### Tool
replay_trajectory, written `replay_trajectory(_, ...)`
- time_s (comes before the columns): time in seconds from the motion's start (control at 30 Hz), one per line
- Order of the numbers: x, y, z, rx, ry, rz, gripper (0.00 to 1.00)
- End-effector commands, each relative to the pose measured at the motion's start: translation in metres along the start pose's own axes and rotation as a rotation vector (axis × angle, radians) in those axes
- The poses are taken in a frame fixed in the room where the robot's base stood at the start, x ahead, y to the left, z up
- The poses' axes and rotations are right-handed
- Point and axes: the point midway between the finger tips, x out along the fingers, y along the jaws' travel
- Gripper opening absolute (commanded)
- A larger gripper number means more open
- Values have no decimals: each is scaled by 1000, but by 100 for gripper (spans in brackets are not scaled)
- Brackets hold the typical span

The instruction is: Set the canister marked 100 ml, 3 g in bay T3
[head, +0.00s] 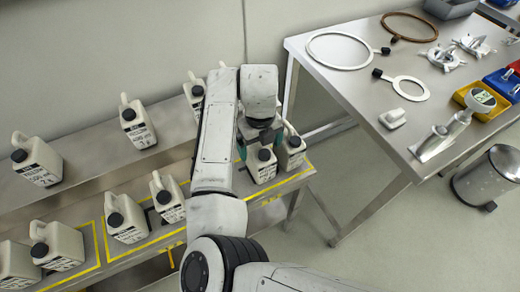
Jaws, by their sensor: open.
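Several cream canisters with black caps and black-and-white labels stand on a two-level steel bench. The print is too small to read, so I cannot tell which is the 100 ml, 3 g one or which bay is T3. My gripper (260,144) is open, pointing down, at the right end of the lower level. Its teal fingertips are at the top of one canister (262,166); I cannot tell whether they touch it. Another canister (291,152) stands close on its right. My arm hides part of the bench.
Yellow lines (153,242) mark areas on the lower level, with canisters (126,220) inside. More canisters (138,123) stand on the upper level. At right, a steel table (345,88) holds rings, metal parts and coloured bins; a metal bin (490,180) stands beside it.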

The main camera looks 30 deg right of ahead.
Motion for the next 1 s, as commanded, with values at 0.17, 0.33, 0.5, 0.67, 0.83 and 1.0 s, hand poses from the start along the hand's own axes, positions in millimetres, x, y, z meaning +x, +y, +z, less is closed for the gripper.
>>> replay_trajectory(0.17,-39,0,1,3,-4,1,96)
replay_trajectory(0.33,-69,0,1,1,-3,0,96)
replay_trajectory(0.5,-86,0,0,1,-2,0,96)
replay_trajectory(0.67,-91,0,0,0,-1,-1,96)
replay_trajectory(0.83,-91,-1,0,-1,-1,-2,96)
replay_trajectory(1.0,-85,-32,-4,-91,-25,-59,96)
